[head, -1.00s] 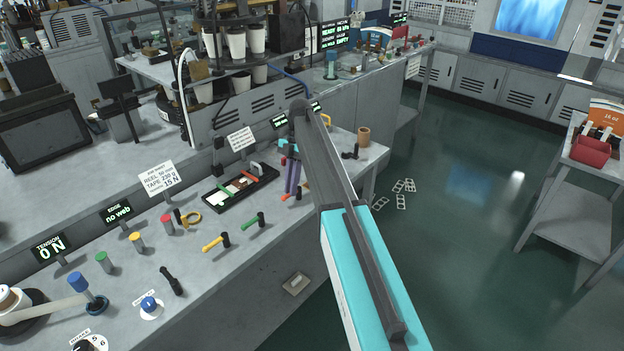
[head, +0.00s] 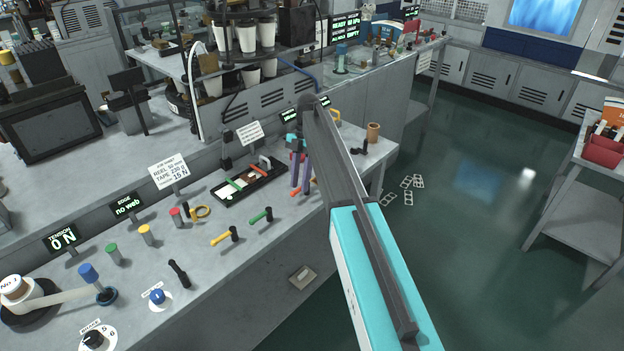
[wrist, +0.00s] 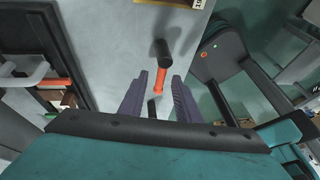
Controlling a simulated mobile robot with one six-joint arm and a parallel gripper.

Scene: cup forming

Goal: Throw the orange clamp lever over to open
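The orange clamp lever (head: 299,192) lies low over the bench's front edge, partly hidden by my gripper in the head view. In the wrist view the orange lever (wrist: 158,78) shows with a black cylindrical part at its far end. My gripper (head: 300,176) has purple fingers pointing down at the lever. In the wrist view my gripper (wrist: 159,80) is open, with one finger on each side of the orange part and visible gaps. I cannot tell whether the fingertips reach down to lever height.
A black tray (head: 226,196) with coloured strips lies behind. A black lever (head: 360,148) and a brown cup (head: 373,132) are to the right. Small posts stand at the left.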

